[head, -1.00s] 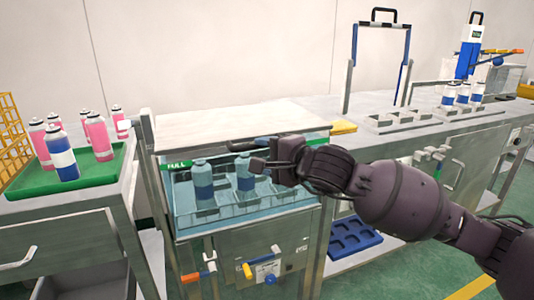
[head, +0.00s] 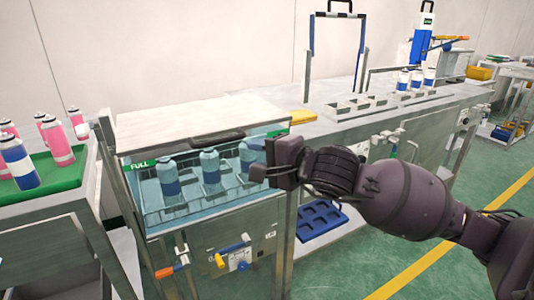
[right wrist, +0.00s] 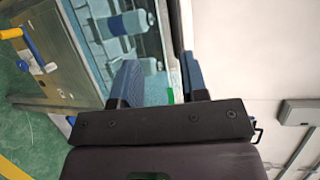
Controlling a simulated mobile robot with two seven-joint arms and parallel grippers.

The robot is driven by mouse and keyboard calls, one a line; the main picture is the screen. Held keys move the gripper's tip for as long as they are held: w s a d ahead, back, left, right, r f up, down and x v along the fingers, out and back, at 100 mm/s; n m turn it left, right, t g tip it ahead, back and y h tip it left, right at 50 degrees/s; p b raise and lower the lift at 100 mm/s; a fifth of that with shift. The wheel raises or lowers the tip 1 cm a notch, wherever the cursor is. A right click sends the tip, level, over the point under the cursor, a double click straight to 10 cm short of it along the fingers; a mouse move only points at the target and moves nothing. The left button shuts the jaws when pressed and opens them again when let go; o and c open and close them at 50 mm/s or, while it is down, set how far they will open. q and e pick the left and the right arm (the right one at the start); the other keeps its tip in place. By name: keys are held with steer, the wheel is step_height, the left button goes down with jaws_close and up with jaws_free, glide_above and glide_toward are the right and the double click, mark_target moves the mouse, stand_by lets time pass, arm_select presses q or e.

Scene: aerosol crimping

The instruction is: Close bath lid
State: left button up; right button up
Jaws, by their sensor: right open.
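The bath (head: 160,222) is a see-through tank on a steel cabinet, with several blue-and-white cans standing inside. Its pale lid (head: 195,115) lies flat across the top, with a dark handle (head: 217,138) at its front edge. I cannot tell whether the lid is fully seated. My right gripper (head: 262,172) is in front of the bath's right end, apart from the handle and holding nothing. In the right wrist view its two blue fingers (right wrist: 160,84) are spread, with the tank and a can beyond them. My left gripper is not in view.
A green tray (head: 60,172) with pink cans and a blue-and-white can stands on the left bench. Coloured valve handles (head: 232,250) stick out below the bath. A blue tray (head: 320,218) lies low to the right. A blue frame (head: 338,50) stands on the bench behind.

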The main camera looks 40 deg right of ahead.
steer(key=shift+s+d+r, duration=0.15)
steer(key=shift+s+r, duration=0.05)
steer(key=shift+s, duration=0.5)
